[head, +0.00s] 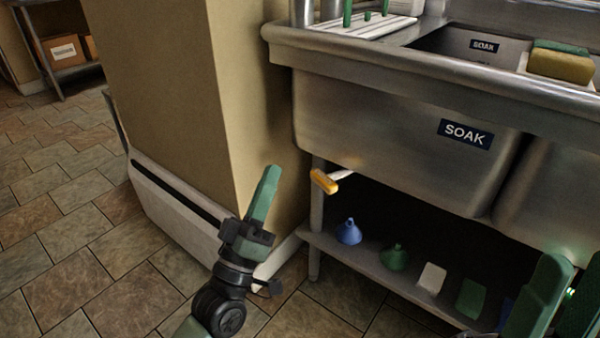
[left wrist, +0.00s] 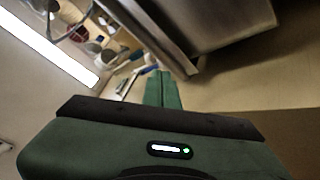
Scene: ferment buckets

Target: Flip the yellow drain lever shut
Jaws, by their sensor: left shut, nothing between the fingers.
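The yellow drain lever (head: 324,181) shows in the head view below the left end of the soak sink (head: 395,125). Its yellow grip is at the left end of a short pale rod that runs back under the basin. My left gripper (head: 271,172) is shut and empty, pointing up, to the left of the lever and apart from it in the picture. Its closed green fingers also show in the left wrist view (left wrist: 164,75), where I cannot make out the lever. Part of my right arm (head: 545,295) shows at the lower right; its finger state is unclear.
A lower shelf (head: 380,268) under the sink holds a blue funnel (head: 348,232), a green funnel (head: 394,257) and small blocks. A sink leg (head: 316,210) stands by the lever. A tan wall corner (head: 235,110) rises behind my left gripper. A sponge (head: 560,65) lies above.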

